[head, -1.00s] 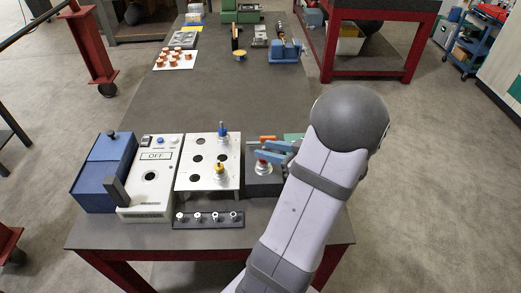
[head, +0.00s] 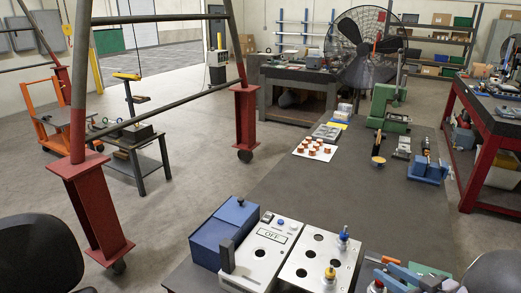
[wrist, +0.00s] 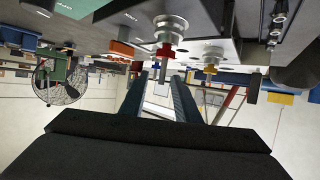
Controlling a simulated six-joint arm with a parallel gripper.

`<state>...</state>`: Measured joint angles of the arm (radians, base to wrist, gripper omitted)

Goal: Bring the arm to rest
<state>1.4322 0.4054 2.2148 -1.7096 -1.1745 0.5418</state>
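My gripper (head: 396,275) shows at the lower right of the head view, its blue fingers low over the bench. In the wrist view my gripper (wrist: 160,82) has its two fingers apart with a clear gap and nothing held between them. A metal fitting with a red part (wrist: 168,48) stands just beyond the fingertips there; I cannot tell whether they touch. A yellow-marked fitting (wrist: 211,62) is to its right. The rest of my arm is mostly cut off by the head view's edge.
A white plate with holes (head: 318,262) holds a blue-topped fitting (head: 343,238) and a yellow-topped one (head: 330,272). Left of it are a switch box reading OFF (head: 270,250) and a blue box (head: 225,232). The bench's middle (head: 345,190) is clear.

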